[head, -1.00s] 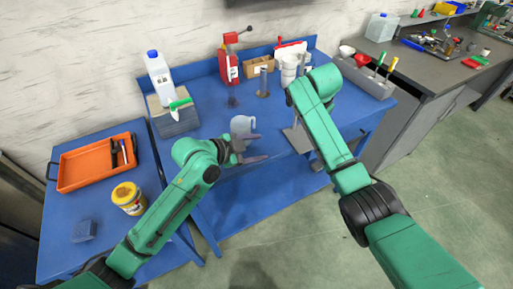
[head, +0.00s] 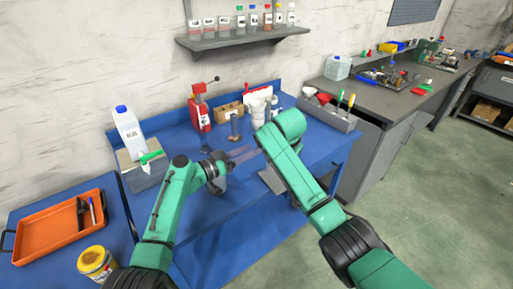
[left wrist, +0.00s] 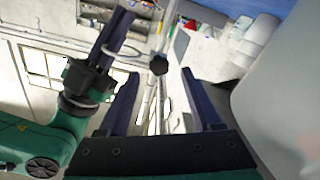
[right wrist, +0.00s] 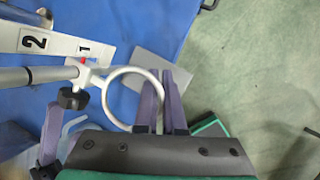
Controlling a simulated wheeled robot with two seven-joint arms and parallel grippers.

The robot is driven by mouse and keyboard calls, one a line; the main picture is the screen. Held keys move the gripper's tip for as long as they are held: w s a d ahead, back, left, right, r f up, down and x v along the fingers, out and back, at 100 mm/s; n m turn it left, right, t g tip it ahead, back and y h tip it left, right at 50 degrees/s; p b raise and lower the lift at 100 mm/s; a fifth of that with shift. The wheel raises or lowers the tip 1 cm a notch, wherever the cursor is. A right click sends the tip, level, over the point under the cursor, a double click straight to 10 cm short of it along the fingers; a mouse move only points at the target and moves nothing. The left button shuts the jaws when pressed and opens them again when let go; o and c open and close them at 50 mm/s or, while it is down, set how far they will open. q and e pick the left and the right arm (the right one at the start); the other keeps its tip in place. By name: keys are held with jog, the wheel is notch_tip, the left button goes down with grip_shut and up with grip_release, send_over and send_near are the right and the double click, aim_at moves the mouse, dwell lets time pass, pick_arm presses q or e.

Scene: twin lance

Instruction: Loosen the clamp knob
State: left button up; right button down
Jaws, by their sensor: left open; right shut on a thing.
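The clamp knob (left wrist: 158,65) is small and dark. In the left wrist view it shows between and beyond the open fingers of my left gripper (left wrist: 155,88), with nothing gripped. In the right wrist view the knob (right wrist: 72,98) sits under a metal rod beside a pale ring (right wrist: 135,72). My right gripper (right wrist: 166,92) is shut on the ring's far side; it also shows in the left wrist view (left wrist: 112,45). In the head view my left gripper (head: 240,158) points right toward my right arm, which hides the right gripper and the knob.
A white strip numbered 1 and 2 (right wrist: 50,40) lies close to the rod. A translucent vessel (left wrist: 285,100) is close beside my left gripper.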

pick_arm(q)
jog(key=x, duration=0.3)
jog(key=shift+w+d, duration=0.15)
jog(key=shift+d, duration=0.2)
jog(key=shift+c, duration=0.3)
grip_shut()
jog(key=shift+n, duration=0.3)
jog(key=n, duration=0.3)
jog(key=n+g, duration=0.1)
jog(key=n, duration=0.6)
jog(key=shift+w+a+g, duration=0.15)
jog(key=shift+a+g, duration=0.1)
jog(key=shift+g, duration=0.05)
jog(key=shift+n, duration=0.3)
